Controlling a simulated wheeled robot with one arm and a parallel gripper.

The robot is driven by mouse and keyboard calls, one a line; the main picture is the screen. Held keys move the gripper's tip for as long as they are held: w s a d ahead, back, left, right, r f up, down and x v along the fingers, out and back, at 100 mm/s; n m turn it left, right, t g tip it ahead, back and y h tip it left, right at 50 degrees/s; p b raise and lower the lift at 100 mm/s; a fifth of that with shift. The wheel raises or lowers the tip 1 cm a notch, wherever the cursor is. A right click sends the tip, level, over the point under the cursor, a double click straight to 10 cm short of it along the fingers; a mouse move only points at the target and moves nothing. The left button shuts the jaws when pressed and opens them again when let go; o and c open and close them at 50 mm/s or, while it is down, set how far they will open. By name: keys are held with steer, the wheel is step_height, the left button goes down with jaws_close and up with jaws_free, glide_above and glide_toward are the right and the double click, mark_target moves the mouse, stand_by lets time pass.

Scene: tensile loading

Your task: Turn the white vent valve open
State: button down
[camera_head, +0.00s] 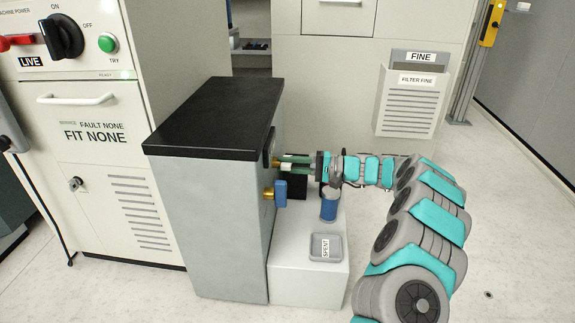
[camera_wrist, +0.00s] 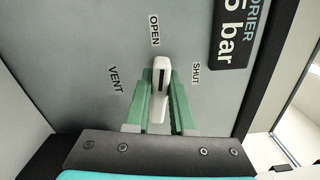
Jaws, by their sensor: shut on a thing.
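The white vent valve handle (camera_wrist: 161,88) shows in the wrist view on a grey panel, with the labels VENT (camera_wrist: 115,78) at left, OPEN (camera_wrist: 154,31) above and SHUT (camera_wrist: 196,73) at right. The upper end of the handle, with a dark slot, points up towards OPEN. The green fingers of my gripper (camera_wrist: 160,92) are shut on the handle from both sides. In the head view my gripper (camera_head: 296,164) reaches from the right to the side of the grey cabinet (camera_head: 215,215), and the handle is mostly hidden between the fingers.
A blue-handled brass valve (camera_head: 280,190) sits just below my gripper. A blue-grey canister (camera_head: 328,205) and a SPENT tray (camera_head: 326,247) stand on the white plinth (camera_head: 300,285). A FILTER FINE holder (camera_head: 407,100) hangs behind. Open floor lies to the right.

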steer(key=shift+s+f+n, duration=0.1)
steer(key=shift+f+n, duration=0.1)
steer(key=shift+n, duration=0.8)
steer(key=c, duration=0.8)
jaws_free()
steer(key=shift+o, duration=0.2)
steer(key=d+p, duration=0.1)
steer(key=d, duration=0.6)
steer(key=shift+d, duration=0.4)
steer(key=shift+s, duration=0.1)
